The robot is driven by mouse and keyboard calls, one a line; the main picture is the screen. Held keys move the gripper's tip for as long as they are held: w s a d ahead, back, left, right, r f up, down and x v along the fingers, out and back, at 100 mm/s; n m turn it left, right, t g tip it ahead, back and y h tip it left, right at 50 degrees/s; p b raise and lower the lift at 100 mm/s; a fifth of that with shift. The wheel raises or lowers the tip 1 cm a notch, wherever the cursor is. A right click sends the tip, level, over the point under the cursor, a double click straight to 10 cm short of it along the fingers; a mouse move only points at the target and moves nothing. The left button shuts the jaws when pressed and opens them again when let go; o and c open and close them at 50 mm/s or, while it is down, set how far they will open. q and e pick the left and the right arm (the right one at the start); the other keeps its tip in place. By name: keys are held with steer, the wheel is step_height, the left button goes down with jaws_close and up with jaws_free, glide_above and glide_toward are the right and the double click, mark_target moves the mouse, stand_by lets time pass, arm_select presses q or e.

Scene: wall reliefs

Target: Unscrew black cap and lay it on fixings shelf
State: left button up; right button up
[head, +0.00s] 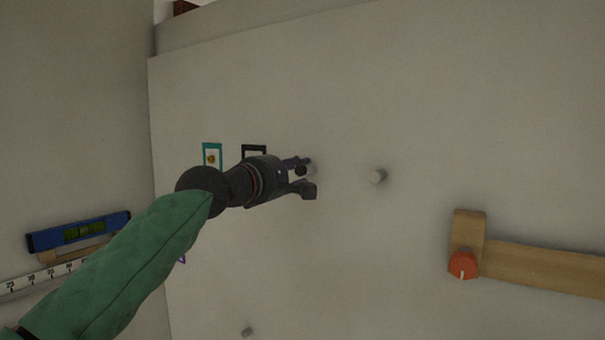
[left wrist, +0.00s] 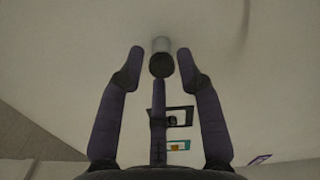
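The black cap (left wrist: 161,66) sits on the end of a pale grey peg (left wrist: 161,45) that sticks out of the wall. In the head view the cap (head: 300,170) shows small and dark between my fingers. My left gripper (head: 308,177) is open around the cap; in the left wrist view the fingertips of my left gripper (left wrist: 161,54) stand on both sides with gaps, apart from it. A third finger lies below the cap in that view. I cannot pick out the fixings shelf. My right gripper is not in view.
A wooden bar (head: 540,266) with an orange knob (head: 463,265) is at right. A blue spirit level (head: 80,232) and a ruler (head: 40,278) are at left. Framed pictures hang behind my wrist.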

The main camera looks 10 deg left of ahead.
arm_select(q)
steer(key=m+b, duration=0.1)
steer(key=m, duration=0.3)
steer(key=shift+f+m, duration=0.1)
steer(key=shift+m, duration=0.3)
steer(key=m, duration=0.5)
steer(key=shift+m+b, duration=0.3)
steer(key=shift+b, duration=0.05)
jaws_close()
steer(key=n+p, duration=0.1)
steer(key=n, duration=0.3)
steer(key=shift+p, duration=0.35)
steer(key=shift+n, duration=0.6)
